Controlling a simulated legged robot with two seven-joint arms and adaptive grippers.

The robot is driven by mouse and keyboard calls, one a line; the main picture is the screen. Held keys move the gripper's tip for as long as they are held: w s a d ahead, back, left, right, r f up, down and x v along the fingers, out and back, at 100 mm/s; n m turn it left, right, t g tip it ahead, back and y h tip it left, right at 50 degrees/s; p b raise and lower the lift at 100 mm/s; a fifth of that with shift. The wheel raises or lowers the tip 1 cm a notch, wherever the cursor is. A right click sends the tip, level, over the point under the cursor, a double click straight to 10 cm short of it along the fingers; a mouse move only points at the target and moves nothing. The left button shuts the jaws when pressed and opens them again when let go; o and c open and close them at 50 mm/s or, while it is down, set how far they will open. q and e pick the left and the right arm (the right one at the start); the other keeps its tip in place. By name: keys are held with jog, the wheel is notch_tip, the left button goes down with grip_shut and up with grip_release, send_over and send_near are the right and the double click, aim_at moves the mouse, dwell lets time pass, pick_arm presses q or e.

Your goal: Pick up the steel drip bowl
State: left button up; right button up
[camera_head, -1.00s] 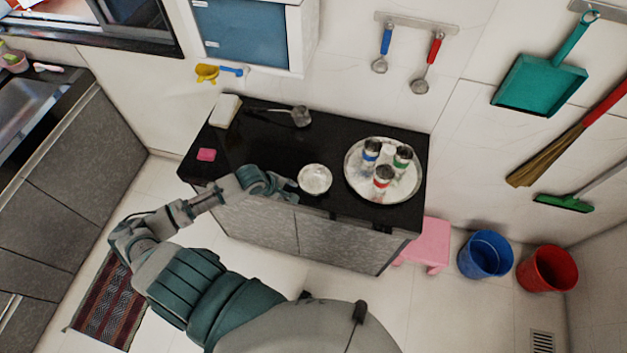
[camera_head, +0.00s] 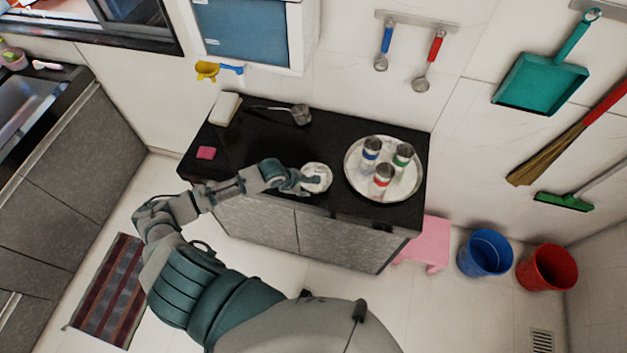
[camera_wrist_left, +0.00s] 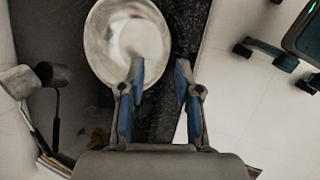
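The steel drip bowl (camera_head: 322,184) stands on the black counter, left of the round tray, in the head view. It fills the upper middle of the left wrist view (camera_wrist_left: 105,55), with a pale, shiny inside. My left gripper (camera_head: 306,182) is at the bowl's left side in the head view and partly covers it. One finger overlaps the bowl's near rim, and the other is right of the bowl over the dark counter. Contact cannot be told. My right gripper is not in view.
The round steel tray (camera_head: 356,187) with three jars is close to the bowl's right. A ladle (camera_head: 300,114), a white block (camera_head: 226,108) and a pink sponge (camera_head: 206,153) lie further back and left. The counter's front edge runs just in front of the bowl.

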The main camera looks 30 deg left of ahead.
pick_arm(q)
jog(key=shift+w+d+f, duration=0.1)
jog(key=shift+d+f, duration=0.1)
jog(key=shift+f, duration=0.1)
jog(key=x, duration=0.4)
jog(key=shift+d+r, duration=0.15)
jog(key=shift+d, duration=0.25)
jog(key=shift+d+f, duration=0.15)
jog(key=shift+f, duration=0.15)
jog(key=shift+w+f, duration=0.1)
jog(key=shift+a, duration=0.3)
grip_shut()
jog(key=shift+a, duration=0.1)
jog(key=shift+d, duration=0.25)
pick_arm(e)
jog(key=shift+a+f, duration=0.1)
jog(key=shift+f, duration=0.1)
